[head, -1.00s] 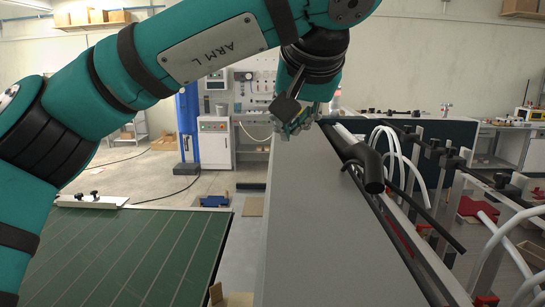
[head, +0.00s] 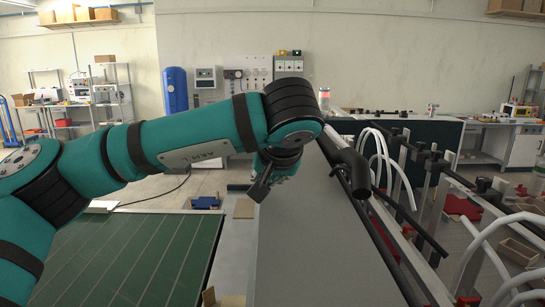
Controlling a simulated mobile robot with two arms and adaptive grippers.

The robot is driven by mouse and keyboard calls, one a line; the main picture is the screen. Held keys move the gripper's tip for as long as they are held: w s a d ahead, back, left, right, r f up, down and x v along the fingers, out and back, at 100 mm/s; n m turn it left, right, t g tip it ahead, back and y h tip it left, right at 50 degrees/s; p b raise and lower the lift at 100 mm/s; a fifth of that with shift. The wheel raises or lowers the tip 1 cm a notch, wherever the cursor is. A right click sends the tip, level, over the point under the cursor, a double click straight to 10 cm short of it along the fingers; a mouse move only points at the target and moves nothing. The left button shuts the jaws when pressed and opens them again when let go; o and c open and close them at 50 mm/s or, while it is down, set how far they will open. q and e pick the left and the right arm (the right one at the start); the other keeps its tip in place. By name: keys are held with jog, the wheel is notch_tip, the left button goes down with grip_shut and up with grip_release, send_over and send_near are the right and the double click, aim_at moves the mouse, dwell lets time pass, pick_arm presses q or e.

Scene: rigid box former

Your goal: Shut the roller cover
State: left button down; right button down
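A long flat grey panel (head: 320,250) runs away from me through the middle of the head view. It looks like the roller cover, but I cannot tell for sure. A black tube with a thick open end (head: 356,172) lies along its right edge. My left gripper (head: 266,183) is over the far left part of the panel, pointing down. My wrist hides much of it, and I cannot tell whether its fingers are open or touch the panel. My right gripper is not in view.
A green lined table (head: 130,255) lies to the left, with a gap of floor before the panel. White curved hoses (head: 385,165) and black rails with clamps (head: 435,160) crowd the right side. A beacon (head: 324,98) stands beyond the panel.

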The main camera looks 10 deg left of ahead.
pick_arm(q)
jog(key=shift+f, duration=0.25)
jog(key=f+b, duration=0.1)
jog(key=b, duration=0.1)
jog(key=a+f+n+h+b, duration=0.1)
jog(key=f+b, duration=0.1)
jog(key=shift+s+h+b, duration=0.1)
jog(key=shift+h+b, duration=0.2)
jog(key=shift+b, duration=0.1)
jog(key=shift+f, duration=0.3)
jog(key=shift+s, duration=0.1)
